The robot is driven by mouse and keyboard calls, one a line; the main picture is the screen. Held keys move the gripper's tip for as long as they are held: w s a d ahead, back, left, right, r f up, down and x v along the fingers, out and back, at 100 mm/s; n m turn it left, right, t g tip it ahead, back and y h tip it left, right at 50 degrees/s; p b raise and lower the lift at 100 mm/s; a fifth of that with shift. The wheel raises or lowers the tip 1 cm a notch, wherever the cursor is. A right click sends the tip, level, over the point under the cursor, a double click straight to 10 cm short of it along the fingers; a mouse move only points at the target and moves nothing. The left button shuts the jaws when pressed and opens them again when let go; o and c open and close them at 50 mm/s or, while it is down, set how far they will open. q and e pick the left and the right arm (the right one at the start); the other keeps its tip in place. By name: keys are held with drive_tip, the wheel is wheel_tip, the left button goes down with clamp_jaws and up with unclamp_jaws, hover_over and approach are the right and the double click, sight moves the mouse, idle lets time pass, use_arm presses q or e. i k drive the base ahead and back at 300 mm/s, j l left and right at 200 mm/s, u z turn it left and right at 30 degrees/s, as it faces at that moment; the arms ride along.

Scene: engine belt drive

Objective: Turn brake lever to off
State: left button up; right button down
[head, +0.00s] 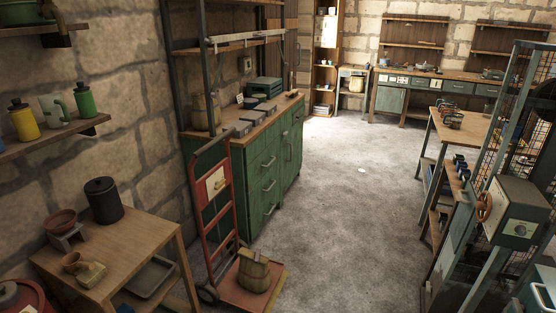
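Neither of my grippers is in the head view. I cannot make out a brake lever for certain. At the right stands a green metal frame with mesh panels (490,140). A dark green box (520,210) with a pale plate on its front is at this frame. A small orange-brown wheel or handle (484,207) shows at the box's left side. A red hand truck (207,205) stands left of centre and carries a pale plate (215,183) with a small fitting on it. The fitting is too small to read.
A green drawer cabinet (265,180) stands behind the hand truck. A low wooden table (130,235) with pots is at the lower left. A wooden workbench (465,125) is at the right, another (440,80) at the back. The grey floor (350,190) between is mostly clear.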

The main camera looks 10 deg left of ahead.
sight(218, 185)
drive_tip(key=i+l, duration=0.1)
drive_tip(key=i, duration=1.55)
drive_tip(key=i+u, duration=0.4)
drive_tip(key=i+l+u, duration=0.2)
drive_tip(key=i+u, duration=0.2)
drive_tip(key=i+l+u, duration=0.25)
drive_tip(key=u, duration=0.15)
drive_tip(key=i+l+u, duration=0.4)
drive_tip(key=k, duration=0.1)
